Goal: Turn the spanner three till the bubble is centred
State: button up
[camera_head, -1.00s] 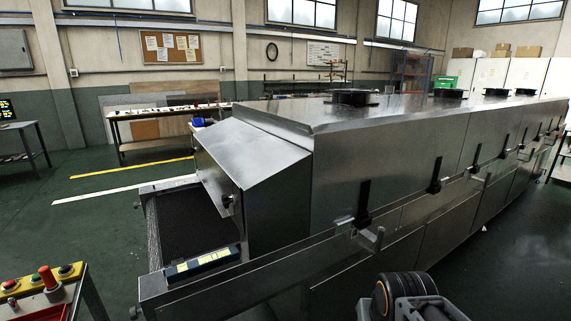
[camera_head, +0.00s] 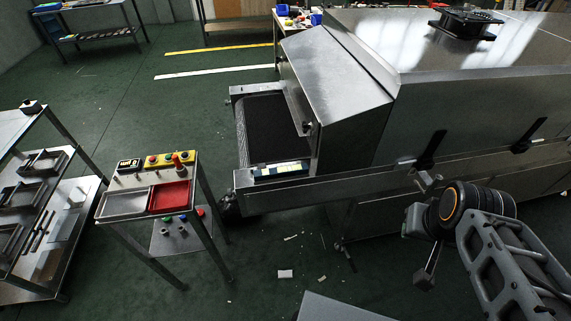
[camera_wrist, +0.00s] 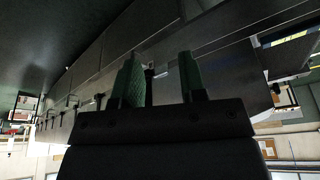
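A level with pale yellow-green markings (camera_head: 281,170) lies on the near end rail of the steel dryer (camera_head: 345,90). Its bubble is too small to read. I cannot pick out a spanner for certain. A thin dark rod (camera_head: 347,256) slants down near the floor below the dryer's side. My gripper (camera_wrist: 160,80) shows in the wrist view with two green fingers apart and nothing clearly held. A dark latch-like handle appears between them, seemingly on the dryer beyond. In the head view my arm is at the right beside the dryer; its fingertips are not clear.
A control stand (camera_head: 150,190) with buttons and a red tray (camera_head: 170,197) stands left of the dryer. A steel rack (camera_head: 40,240) is at the far left. Dark latches (camera_head: 432,150) stick out from the dryer's side. White scraps (camera_head: 285,273) lie on the green floor.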

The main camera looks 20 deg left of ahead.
aim_at(354, 270)
jog(key=z, duration=2.25)
jog(key=i, duration=0.5)
jog(key=u, duration=2.6)
